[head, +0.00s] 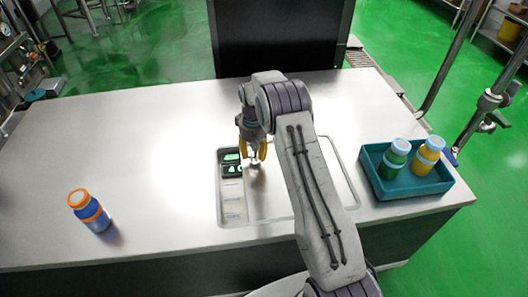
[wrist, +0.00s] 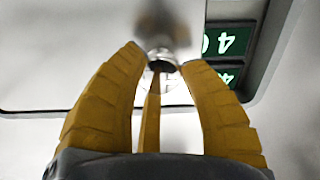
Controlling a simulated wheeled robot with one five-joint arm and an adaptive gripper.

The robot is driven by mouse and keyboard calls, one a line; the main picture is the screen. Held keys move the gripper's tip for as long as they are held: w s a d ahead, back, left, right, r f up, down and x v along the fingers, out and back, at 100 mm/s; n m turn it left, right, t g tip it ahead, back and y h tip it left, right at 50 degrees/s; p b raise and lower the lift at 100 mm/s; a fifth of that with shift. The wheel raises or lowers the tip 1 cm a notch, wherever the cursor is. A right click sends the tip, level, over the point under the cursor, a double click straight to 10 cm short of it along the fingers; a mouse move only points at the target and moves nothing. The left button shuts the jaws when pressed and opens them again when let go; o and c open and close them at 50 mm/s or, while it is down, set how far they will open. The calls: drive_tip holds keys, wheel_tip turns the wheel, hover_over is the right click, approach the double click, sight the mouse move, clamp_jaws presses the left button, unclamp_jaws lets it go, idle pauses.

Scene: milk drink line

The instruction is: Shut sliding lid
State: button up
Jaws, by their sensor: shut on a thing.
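A flat steel sliding lid (head: 266,190) lies in a rounded frame set into the counter top. A small metal knob (head: 255,163) stands on it, and the knob also shows in the wrist view (wrist: 161,40). My gripper (head: 253,151) is over the frame, pointing down, with its yellow fingers closed around the knob. In the wrist view my gripper (wrist: 162,66) has a finger on each side of the knob. Left of the lid, an uncovered strip shows green-lit number displays (head: 231,163) and pale markings. My arm hides part of the frame's right side.
A blue bottle with orange cap (head: 90,210) stands at the left. A teal tray (head: 408,187) at the right holds a green bottle (head: 394,160) and a yellow bottle (head: 427,155). A black panel (head: 280,35) rises behind the counter. The counter's left part is mostly clear.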

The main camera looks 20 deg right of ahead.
drive_tip(key=a, duration=0.3)
drive_tip(key=w+a, duration=0.1)
drive_tip(key=a, duration=0.3)
drive_tip(key=w+a, duration=0.1)
drive_tip(key=a, duration=0.2)
drive_tip(key=shift+a+f, duration=0.15)
drive_tip(key=shift+a, duration=0.15)
drive_tip(key=o, duration=0.8)
drive_tip(key=shift+a, duration=0.1)
drive_tip(key=o, duration=0.3)
drive_tip(key=shift+a, duration=0.15)
drive_tip(key=shift+o, duration=0.9)
drive_tip(key=shift+w, duration=0.1)
drive_tip(key=shift+r, duration=0.25)
wheel_tip(320, 180, up, 12)
drive_tip(key=shift+f, duration=0.2)
